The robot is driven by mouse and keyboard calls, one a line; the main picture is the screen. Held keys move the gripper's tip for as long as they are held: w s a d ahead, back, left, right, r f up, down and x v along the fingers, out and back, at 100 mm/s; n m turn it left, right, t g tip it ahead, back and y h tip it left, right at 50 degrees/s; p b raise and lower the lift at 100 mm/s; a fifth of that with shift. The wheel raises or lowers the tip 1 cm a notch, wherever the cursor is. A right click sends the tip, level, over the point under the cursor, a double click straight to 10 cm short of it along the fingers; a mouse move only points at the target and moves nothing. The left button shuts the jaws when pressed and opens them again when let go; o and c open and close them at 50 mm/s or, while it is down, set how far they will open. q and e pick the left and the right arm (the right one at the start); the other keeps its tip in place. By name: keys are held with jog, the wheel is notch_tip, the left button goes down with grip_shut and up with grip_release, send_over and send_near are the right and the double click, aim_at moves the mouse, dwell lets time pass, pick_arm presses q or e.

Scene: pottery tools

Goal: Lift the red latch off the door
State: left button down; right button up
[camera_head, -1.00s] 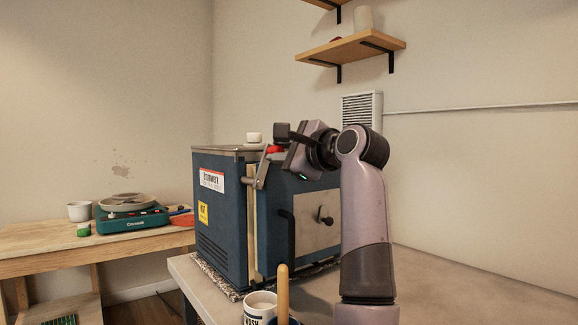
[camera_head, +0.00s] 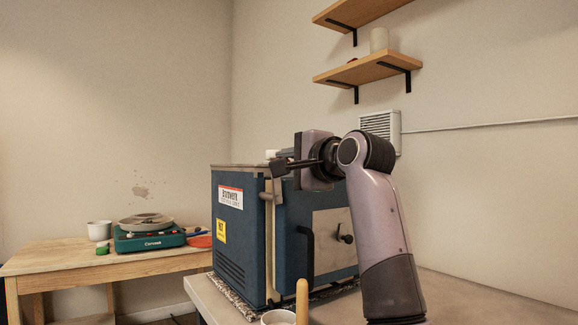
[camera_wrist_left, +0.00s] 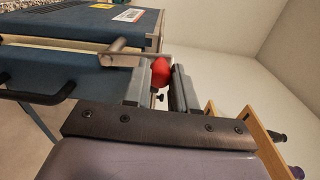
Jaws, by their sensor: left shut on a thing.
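The blue kiln (camera_head: 241,243) stands on the table, and its door (camera_head: 295,212) looks shut, with a black handle (camera_head: 306,252). The latch is a metal bar (camera_wrist_left: 118,52) with a red knob (camera_wrist_left: 160,72) at its end, in the left wrist view. My left gripper (camera_head: 280,167) is at the top front edge of the kiln, shut on the red knob between its two fingers. The fingers hide the red knob in the head view. My right gripper is not in view.
A white pot (camera_head: 278,317) with a wooden handle (camera_head: 302,300) stands in front of the kiln. Wall shelves (camera_head: 366,69) hang above.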

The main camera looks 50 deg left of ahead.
pick_arm(q)
jog(key=shift+f, duration=0.1)
jog(key=c, duration=0.9)
grip_release()
jog(key=shift+s, duration=0.1)
jog(key=shift+d, duration=0.15)
jog(key=d, duration=0.7)
jog(key=shift+s+r, duration=0.25)
jog(key=shift+s, duration=0.05)
jog(key=shift+a, duration=0.1)
